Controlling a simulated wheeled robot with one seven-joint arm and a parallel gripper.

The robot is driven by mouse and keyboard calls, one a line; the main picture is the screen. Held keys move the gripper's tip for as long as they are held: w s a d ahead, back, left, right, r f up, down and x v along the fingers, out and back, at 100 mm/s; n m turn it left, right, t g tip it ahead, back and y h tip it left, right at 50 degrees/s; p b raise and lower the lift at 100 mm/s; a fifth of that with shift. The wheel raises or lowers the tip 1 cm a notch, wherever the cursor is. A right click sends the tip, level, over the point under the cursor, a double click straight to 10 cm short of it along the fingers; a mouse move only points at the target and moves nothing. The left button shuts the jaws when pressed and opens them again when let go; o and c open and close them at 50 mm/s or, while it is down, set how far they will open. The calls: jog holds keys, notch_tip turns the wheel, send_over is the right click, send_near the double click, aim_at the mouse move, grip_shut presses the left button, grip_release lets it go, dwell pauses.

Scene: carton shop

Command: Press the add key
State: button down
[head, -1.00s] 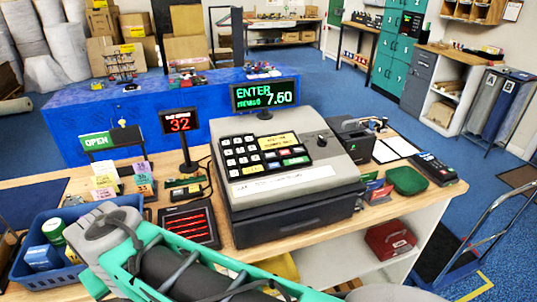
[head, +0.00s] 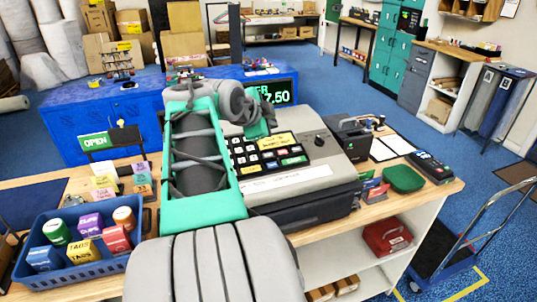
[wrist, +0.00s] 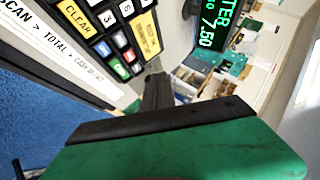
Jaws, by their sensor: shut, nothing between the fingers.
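The cash register (head: 335,172) stands on the counter, its keypad (head: 268,153) partly behind my arm. In the wrist view, a yellow CLEAR key (wrist: 77,17) and white number keys show, with a blue key (wrist: 119,71), a red key (wrist: 129,56) and a green key (wrist: 137,68) near the edge. I cannot make out a label reading add. The green display (wrist: 207,30) shows 7.50 there and is partly covered in the head view (head: 282,93). My gripper (head: 267,129) is shut and empty, over the keypad's back area. Its dark fingers (wrist: 155,82) appear beside the keys; contact is unclear.
A blue basket (head: 85,272) of small boxes and cans stands at the left of the counter. Right of the register are a black device (head: 350,138), a green pouch (head: 403,178) and a card terminal (head: 430,167).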

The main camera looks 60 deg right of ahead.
aim_at(270, 154)
jog(key=shift+f, duration=0.1)
jog(key=f+b, duration=0.1)
jog(key=f, duration=0.2)
jog(key=w+f+b, duration=0.1)
jog(key=f+b, duration=0.1)
jog(key=d+f+b, duration=0.1)
jog(key=f+b, duration=0.1)
jog(key=f, duration=0.1)
jog(key=shift+w+d+f, duration=0.1)
jog(key=shift+w+f, duration=0.2)
jog(key=shift+f+b, duration=0.1)
jog(key=shift+b, duration=0.2)
dwell(1.6)
jog(key=shift+d+f+b, duration=0.1)
jog(key=shift+f+b, duration=0.15)
jog(key=shift+b, duration=0.3)
jog(key=shift+w+f+b, duration=0.1)
jog(key=shift+f+b, duration=0.3)
dwell(0.4)
jog(key=shift+f+b, duration=0.35)
jog(key=shift+f, duration=0.1)
dwell(0.4)
jog(key=shift+r, duration=0.9)
jog(key=shift+r+p, duration=0.15)
jog(key=shift+p, duration=0.15)
